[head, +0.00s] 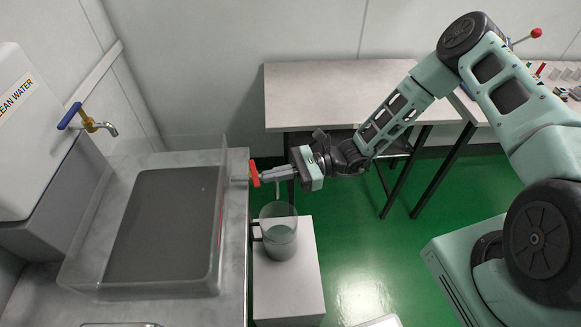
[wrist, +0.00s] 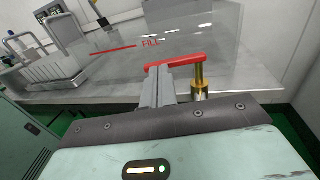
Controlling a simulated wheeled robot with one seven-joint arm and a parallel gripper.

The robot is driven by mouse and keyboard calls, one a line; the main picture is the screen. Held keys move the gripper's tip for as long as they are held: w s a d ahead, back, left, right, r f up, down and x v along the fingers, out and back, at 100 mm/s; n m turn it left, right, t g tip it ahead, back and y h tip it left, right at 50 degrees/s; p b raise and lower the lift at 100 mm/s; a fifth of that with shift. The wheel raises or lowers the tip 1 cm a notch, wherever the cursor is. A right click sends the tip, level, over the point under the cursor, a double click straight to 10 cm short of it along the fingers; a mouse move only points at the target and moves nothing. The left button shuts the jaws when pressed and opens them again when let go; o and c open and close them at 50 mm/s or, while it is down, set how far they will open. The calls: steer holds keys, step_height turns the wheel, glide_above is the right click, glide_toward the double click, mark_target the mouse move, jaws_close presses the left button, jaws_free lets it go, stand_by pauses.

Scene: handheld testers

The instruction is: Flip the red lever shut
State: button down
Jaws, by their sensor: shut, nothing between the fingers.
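The red lever (head: 254,173) is on the right side of the clear tank (head: 213,270), close to the counter's edge. In the wrist view the lever (wrist: 185,59) sits on top of a brass valve stem (wrist: 199,83) and points left from it, roughly level across the view. My gripper (head: 266,177) is shut and empty, its fingertips right at the lever. In the wrist view the fingertips (wrist: 157,72) overlap the lever's left part; I cannot tell if they touch it.
A clear jug (head: 279,242) with some liquid stands on a low white stand (head: 300,297) below my gripper. A white water container (head: 28,120) with a blue-handled tap (head: 70,115) is at the left. A table (head: 330,95) stands behind my arm.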

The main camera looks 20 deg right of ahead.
steer(key=shift+a, duration=0.35)
